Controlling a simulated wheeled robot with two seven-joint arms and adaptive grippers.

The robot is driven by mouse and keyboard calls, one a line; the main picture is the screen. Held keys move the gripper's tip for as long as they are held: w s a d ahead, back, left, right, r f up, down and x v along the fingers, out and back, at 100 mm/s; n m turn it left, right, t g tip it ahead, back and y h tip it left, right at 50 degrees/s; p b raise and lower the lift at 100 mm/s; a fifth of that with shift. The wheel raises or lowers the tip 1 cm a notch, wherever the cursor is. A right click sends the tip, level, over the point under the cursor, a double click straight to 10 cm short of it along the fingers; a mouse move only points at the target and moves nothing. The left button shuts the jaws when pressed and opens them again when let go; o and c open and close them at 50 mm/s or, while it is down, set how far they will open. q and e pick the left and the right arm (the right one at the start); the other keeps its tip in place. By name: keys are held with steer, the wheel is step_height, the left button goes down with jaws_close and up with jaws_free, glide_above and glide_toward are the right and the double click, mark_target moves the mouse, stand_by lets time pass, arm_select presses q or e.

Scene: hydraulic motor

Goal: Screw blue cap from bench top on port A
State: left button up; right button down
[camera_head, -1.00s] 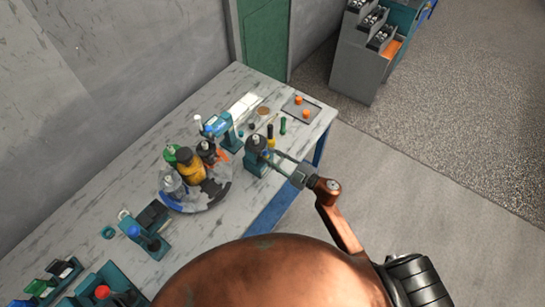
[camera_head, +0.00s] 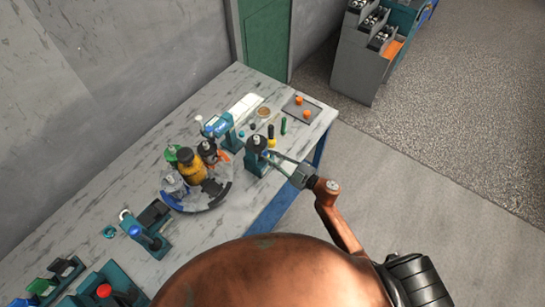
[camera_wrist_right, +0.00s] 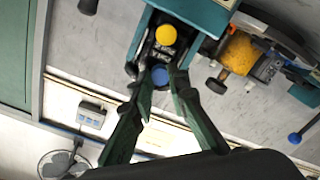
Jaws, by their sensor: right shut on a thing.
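The dark motor (camera_head: 256,145) stands in a teal fixture on the bench, near its front edge. The right wrist view shows the fixture (camera_wrist_right: 205,14) from close up. A yellow cap (camera_wrist_right: 166,34) sits on the motor. My right gripper (camera_head: 267,154) reaches the motor's near side. Its fingers are shut on a small blue cap (camera_wrist_right: 160,76), held right at the motor face below the yellow cap. Whether the cap is seated on the port's thread cannot be told. The port's lettering is too small to read surely. My left gripper is not in view.
A round turntable (camera_head: 222,197) with several bottles stands left of the motor. A teal device (camera_head: 217,126) is just behind it. A tray (camera_head: 291,105) with orange caps lies at the far right of the bench. Other fixtures stand at the lower left.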

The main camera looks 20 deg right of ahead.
steer(key=m+p, duration=0.5)
stand_by(0.5)
steer(key=m+p, duration=0.4)
steer(key=shift+a+m, duration=0.1)
steer(key=shift+m, duration=0.3)
